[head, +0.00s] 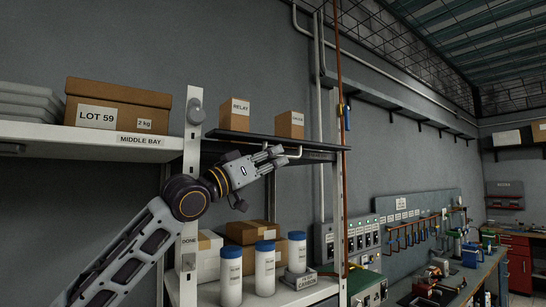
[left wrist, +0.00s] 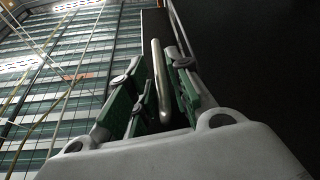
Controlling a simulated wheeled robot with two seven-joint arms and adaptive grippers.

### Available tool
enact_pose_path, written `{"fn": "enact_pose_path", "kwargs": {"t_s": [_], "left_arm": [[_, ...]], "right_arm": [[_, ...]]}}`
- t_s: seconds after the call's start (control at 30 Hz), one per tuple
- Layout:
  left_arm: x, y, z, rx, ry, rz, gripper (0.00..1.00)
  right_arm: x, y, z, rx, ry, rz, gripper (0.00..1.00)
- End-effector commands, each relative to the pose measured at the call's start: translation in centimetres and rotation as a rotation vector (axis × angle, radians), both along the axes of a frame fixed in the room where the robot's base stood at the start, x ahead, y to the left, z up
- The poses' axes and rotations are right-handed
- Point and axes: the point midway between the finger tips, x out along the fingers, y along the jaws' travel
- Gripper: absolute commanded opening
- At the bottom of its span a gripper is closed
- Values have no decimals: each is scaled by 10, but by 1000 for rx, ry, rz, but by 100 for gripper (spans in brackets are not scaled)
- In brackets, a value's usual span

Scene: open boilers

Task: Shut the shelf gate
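A dark flat panel (head: 262,138) with a pale bar handle (head: 294,153) at its front edge juts from the shelf unit, right of the white post. It looks like the gate; I cannot tell its full shape or how far it stands open. My left gripper (head: 275,160) is just below the panel at the handle. In the left wrist view, a metal bar (left wrist: 160,85) lies between its green-padded fingers (left wrist: 155,95), which look parted; contact is unclear. My right gripper is in neither view.
Small boxes marked RELAY (head: 235,114) and another (head: 289,124) stand above the panel. White bottles with blue caps (head: 265,270) and cartons (head: 247,232) fill the lower shelf. A LOT 59 box (head: 117,105) sits left. An orange pipe (head: 340,190) runs upright at right.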

Motion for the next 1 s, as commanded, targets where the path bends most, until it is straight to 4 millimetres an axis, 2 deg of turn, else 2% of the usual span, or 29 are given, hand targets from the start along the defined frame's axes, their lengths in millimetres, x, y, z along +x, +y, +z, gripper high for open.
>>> {"fn": "enact_pose_path", "kwargs": {"t_s": [0.33,0.5,1.0], "left_arm": [[1,-1,0,0,0,0,20],[1,-1,0,0,0,1,0],[0,-2,1,-21,28,-2,0]], "right_arm": [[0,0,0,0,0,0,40],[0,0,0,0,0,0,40],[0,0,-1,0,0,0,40]]}}
